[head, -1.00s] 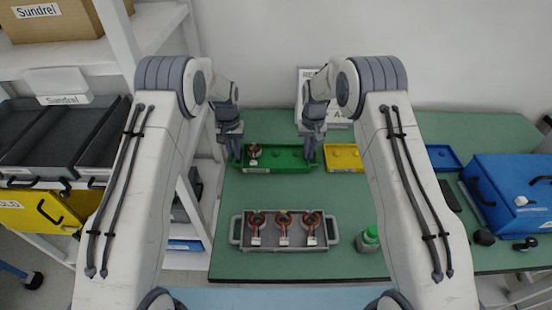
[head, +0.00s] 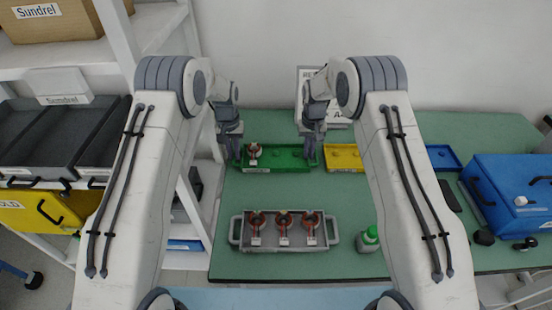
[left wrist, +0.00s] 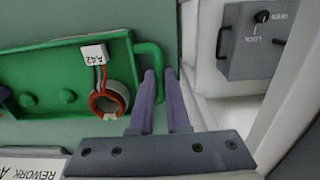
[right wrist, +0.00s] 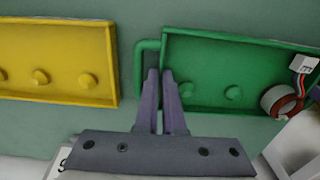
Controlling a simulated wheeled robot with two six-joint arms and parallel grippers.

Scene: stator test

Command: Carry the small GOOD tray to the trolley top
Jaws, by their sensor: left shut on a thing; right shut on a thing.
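The small green tray (head: 285,157) is at the back left of the green table. One copper-wound stator (head: 253,153) with a white tag sits at its left end, and empty pegs show in the rest. The tag reads A-42 in the left wrist view (left wrist: 95,54). My left gripper (head: 234,158) is shut on the tray's left handle (left wrist: 156,55). My right gripper (head: 315,160) is shut on the right handle (right wrist: 140,65). Whether the tray touches the table is hard to tell.
A yellow tray (head: 343,155) is close to the right of the green one, with a blue tray (head: 443,157) beyond. A grey tray (head: 285,240) with 3 stators is in front. A green-capped bottle (head: 369,238) and blue case (head: 505,205) are right; shelving (head: 150,30) is left.

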